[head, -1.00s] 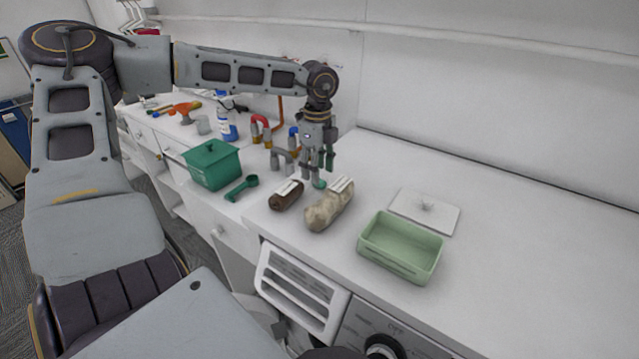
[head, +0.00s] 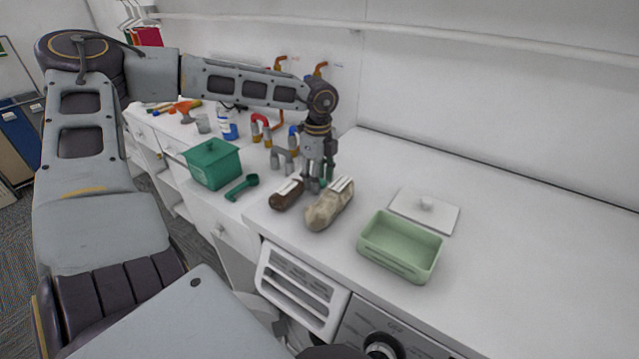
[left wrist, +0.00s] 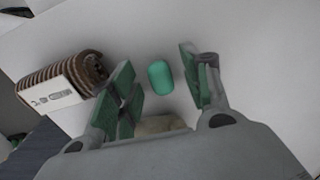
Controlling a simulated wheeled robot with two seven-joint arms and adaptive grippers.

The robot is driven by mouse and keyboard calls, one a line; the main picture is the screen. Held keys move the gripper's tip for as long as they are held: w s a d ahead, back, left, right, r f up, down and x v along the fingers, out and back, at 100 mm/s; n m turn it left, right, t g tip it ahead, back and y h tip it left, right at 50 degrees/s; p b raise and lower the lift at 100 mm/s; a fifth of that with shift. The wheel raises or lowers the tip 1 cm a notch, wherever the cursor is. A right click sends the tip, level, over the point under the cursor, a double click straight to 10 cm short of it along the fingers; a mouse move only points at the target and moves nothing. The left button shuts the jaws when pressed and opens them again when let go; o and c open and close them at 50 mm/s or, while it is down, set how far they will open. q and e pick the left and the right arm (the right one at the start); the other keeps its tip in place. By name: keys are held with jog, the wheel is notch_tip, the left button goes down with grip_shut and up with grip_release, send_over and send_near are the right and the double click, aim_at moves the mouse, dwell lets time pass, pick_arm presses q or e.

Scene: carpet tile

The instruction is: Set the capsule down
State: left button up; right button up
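The green capsule (left wrist: 160,77) shows in the left wrist view against the white counter (left wrist: 255,50), between the two fingers of my left gripper (left wrist: 163,88). There is a visible gap on both sides of it, so the fingers stand apart and do not grip it. It appears to lie on the counter. In the head view my left gripper (head: 320,184) points down at the counter just behind the beige roll, and its fingers hide the capsule. My right gripper is not in view.
A brown roll (head: 286,195) and a beige roll (head: 328,206) lie close in front of the gripper. A green lidded box (head: 212,166) and scoop (head: 240,187) are left. An open pale green container (head: 400,250) and white lid (head: 424,211) are right. The right counter is clear.

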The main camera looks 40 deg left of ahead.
pick_arm(q)
jog(key=c, duration=0.8)
jog(key=shift+c, duration=0.2)
notch_tip(320, 180, up, 10)
jog(key=shift+b, duration=0.4)
dwell(0.4)
